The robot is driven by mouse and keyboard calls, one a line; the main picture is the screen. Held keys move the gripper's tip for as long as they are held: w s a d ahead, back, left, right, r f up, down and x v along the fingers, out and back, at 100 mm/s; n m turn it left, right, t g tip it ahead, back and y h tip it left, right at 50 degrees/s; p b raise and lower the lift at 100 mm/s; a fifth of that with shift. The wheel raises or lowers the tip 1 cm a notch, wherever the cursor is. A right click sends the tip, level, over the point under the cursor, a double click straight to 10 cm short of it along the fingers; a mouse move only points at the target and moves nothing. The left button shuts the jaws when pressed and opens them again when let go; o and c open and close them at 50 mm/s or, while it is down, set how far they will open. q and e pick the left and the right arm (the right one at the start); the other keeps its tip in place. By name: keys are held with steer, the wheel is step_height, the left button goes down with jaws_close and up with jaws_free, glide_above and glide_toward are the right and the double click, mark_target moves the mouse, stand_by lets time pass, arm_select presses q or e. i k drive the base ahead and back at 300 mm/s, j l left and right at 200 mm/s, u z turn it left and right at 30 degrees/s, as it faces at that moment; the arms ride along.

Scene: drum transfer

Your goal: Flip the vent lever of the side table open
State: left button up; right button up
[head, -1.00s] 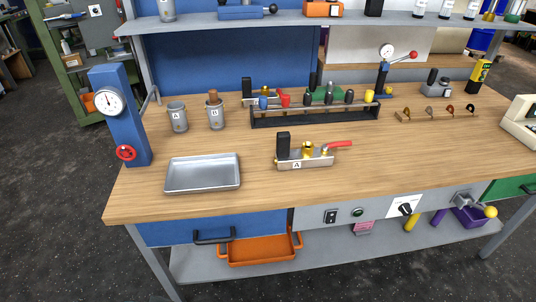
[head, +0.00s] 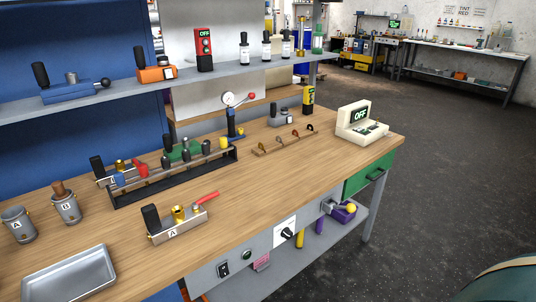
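I cannot pick out a vent lever for certain. A long side table (head: 480,48) with a pale top stands far off at the upper right; the items on it are too small to tell a lever. On the near wooden workbench (head: 290,178), a metal block marked A (head: 180,231) carries a red lever handle (head: 205,198). A gauge post (head: 231,122) behind it also has a red-tipped lever (head: 250,97). Neither of my grippers shows in the head view.
An equipment table (head: 376,40) stands at the back. A rounded dark green object (head: 512,284) is cut off at the lower right corner. A grey shelf (head: 215,77) crosses above the workbench. The dark floor (head: 445,165) right of the workbench is mostly clear.

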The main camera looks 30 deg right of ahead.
mark_target(351, 207)
steer(key=z, duration=1.55)
steer(key=i+j+z, duration=0.1)
steer(key=z, duration=0.25)
steer(key=i+j+z, duration=0.1)
steer(key=z, duration=0.25)
steer(key=i+z, duration=0.15)
steer(key=i, duration=0.45)
